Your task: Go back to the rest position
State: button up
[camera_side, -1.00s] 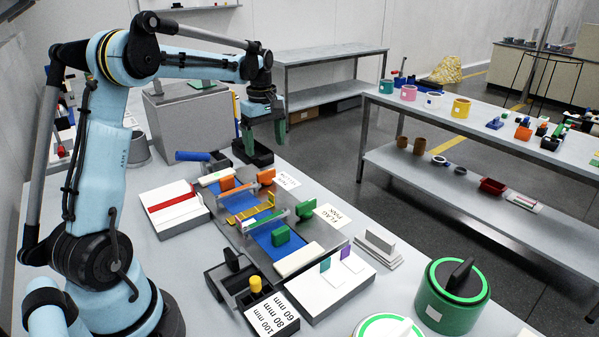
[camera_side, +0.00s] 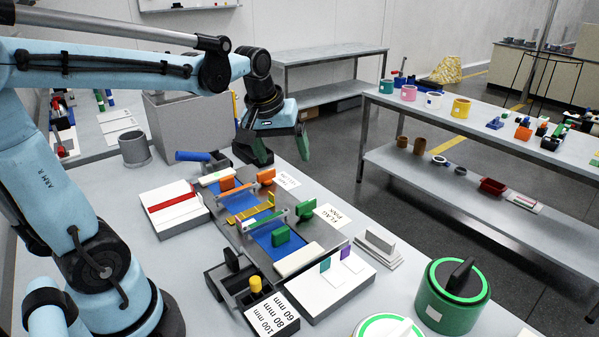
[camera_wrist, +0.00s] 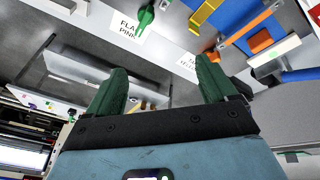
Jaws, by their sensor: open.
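My gripper (camera_side: 283,152) has green fingers and hangs over the far end of the work table in the side view. Its fingers are spread apart with nothing between them. The wrist view shows the same two green fingers (camera_wrist: 165,88) wide apart and empty.
A fixture with blue strips and orange and green blocks (camera_side: 281,235) lies mid-table. A blue cylinder (camera_side: 193,156) and a grey cup (camera_side: 134,149) are near the gripper's left. A green round pot (camera_side: 440,314) stands front right. A shelf table (camera_side: 500,130) is beyond the aisle.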

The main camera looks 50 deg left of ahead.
jog(key=s+d+f+m+t+h, duration=0.1)
jog(key=s+d+f+m+t, duration=0.2)
jog(key=s+d+m, duration=0.4)
jog(key=shift+s+d+f+m+t, duration=0.2)
jog(key=shift+d+f+m+t, duration=0.1)
jog(key=shift+d+m, duration=0.6)
jog(key=shift+d, duration=0.1)
